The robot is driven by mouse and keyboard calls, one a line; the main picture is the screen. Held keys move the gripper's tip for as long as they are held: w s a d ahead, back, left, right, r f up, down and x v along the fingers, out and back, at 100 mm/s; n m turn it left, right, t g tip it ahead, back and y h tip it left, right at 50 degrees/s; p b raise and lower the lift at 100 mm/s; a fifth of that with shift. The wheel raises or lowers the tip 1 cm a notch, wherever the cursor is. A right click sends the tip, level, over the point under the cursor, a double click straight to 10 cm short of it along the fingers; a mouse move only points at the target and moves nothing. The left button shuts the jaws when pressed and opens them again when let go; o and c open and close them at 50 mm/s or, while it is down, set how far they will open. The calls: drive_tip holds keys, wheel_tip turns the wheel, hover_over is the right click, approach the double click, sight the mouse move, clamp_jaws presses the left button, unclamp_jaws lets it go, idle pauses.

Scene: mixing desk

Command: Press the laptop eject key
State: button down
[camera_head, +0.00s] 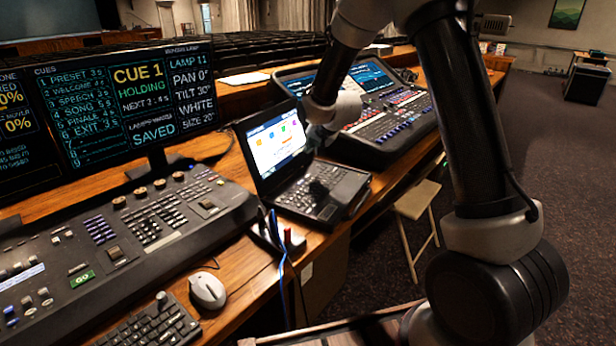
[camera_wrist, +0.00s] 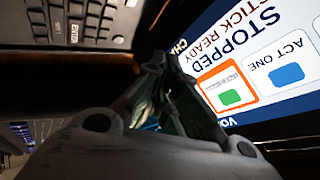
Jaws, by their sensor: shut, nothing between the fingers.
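The open laptop (camera_head: 309,197) stands on the wooden desk, its lit screen (camera_head: 275,145) showing coloured tiles. In the wrist view its screen (camera_wrist: 285,72) appears upside down, with "STOPPED", "STICK READY", an "ACT ONE" tile and an orange-framed tile with a green mark. Part of its keyboard (camera_wrist: 90,22) with an ENTER key shows at the top left. I cannot pick out the eject key. My gripper (camera_wrist: 158,62) is shut and empty, above the laptop and close to the screen. In the head view my gripper (camera_head: 317,140) is by the screen's right edge, its fingertips hard to see.
A mixing console (camera_head: 390,115) stands right behind the laptop. A lighting desk (camera_head: 120,230), cue monitors (camera_head: 125,100), a white mouse (camera_head: 207,290) and another keyboard (camera_head: 150,325) are at the left. Cables (camera_head: 282,255) hang beside the laptop. A stool (camera_head: 418,200) stands by the desk.

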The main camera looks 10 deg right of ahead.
sight(311, 175)
drive_tip(key=shift+f, duration=3.4)
drive_tip(key=shift+f, duration=0.4)
drive_tip(key=shift+f, duration=0.3)
drive_tip(key=shift+r, duration=0.75)
drive_tip(key=shift+r, duration=0.1)
drive_tip(key=shift+r, duration=2.4)
